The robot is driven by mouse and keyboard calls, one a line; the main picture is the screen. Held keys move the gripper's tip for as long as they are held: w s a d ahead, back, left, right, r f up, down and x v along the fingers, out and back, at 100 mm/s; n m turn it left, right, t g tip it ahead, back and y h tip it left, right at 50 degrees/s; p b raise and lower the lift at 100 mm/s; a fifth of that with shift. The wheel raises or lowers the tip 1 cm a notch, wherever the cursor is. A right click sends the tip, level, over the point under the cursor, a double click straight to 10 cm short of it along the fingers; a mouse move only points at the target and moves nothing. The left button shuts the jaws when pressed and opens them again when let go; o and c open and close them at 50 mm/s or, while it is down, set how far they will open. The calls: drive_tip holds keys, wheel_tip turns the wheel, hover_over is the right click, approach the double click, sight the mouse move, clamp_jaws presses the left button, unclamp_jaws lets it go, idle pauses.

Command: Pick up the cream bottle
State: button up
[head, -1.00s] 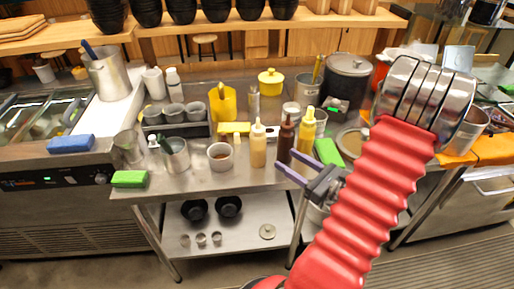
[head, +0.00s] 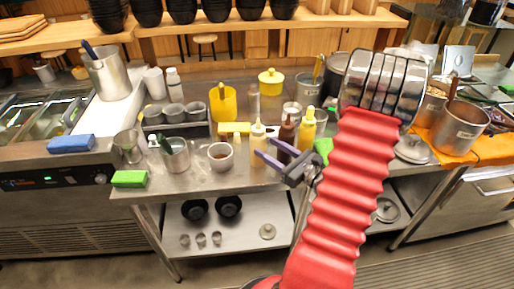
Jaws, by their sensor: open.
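The cream bottle (head: 257,143) is a pale squeeze bottle standing upright near the front of the steel table. A dark brown bottle (head: 287,134) and a yellow bottle (head: 307,128) stand to its right. My gripper (head: 266,150) is open, with its purple fingers pointing left toward the cream bottle. The fingers overlap the lower parts of the cream and brown bottles in the picture. I cannot tell whether they touch either bottle. Nothing is visibly held.
A yellow container (head: 223,103) is behind. A green sponge (head: 129,179) lies at the table's front left. A green item (head: 324,148) sits right of the bottles.

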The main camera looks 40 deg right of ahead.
sight(265, 147)
drive_tip(key=shift+w, duration=0.2)
drive_tip(key=shift+w+a+f, duration=0.1)
drive_tip(key=shift+w+a, duration=0.05)
drive_tip(key=shift+w, duration=1.1)
drive_tip(key=shift+w+a+f, duration=0.1)
drive_tip(key=shift+w+a, duration=0.05)
drive_tip(key=shift+w, duration=1.1)
drive_tip(key=shift+c, duration=0.4)
drive_tip(key=c, duration=0.3)
